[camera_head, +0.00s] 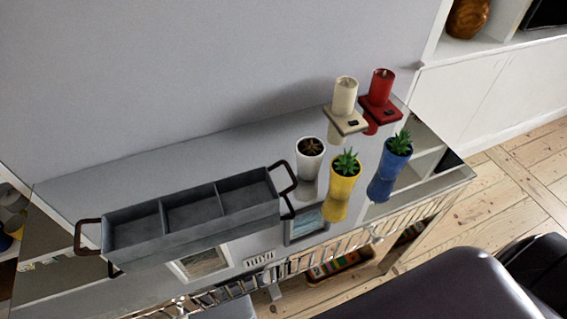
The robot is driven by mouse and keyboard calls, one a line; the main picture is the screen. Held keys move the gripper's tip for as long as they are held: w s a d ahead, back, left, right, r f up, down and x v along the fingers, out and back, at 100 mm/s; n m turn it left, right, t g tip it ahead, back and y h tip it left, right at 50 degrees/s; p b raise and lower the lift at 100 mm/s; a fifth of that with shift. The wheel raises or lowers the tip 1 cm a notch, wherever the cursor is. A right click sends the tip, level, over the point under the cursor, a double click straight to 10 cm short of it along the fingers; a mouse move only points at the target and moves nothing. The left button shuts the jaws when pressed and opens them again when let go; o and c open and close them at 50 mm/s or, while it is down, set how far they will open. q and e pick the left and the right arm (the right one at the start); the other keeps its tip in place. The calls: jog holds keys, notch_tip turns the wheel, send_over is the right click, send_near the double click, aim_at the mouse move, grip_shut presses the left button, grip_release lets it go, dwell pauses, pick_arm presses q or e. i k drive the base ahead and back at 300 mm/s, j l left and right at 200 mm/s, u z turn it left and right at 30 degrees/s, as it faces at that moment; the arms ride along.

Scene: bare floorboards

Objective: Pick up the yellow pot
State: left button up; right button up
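The yellow pot (343,183) holds a small green succulent and stands upright on the glossy top of the long low cabinet (373,148). A white pot (309,166) with a dark plant stands just left of it. A blue pot (394,161) with a green succulent stands to its right. Neither of my grippers shows in the head view, so nothing is seen touching the yellow pot.
A grey three-compartment tray (192,238) with dark handles lies left of the pots. Behind them stand a cream candle (344,97) and a red candle (380,88) on small stands. Picture frames lie or lean near the front edge. A dark rounded shape (440,290) fills the bottom right.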

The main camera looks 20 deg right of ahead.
aim_at(345, 169)
jog(key=k+l+z, duration=0.1)
jog(key=z, duration=0.95)
jog(key=k+l, duration=0.05)
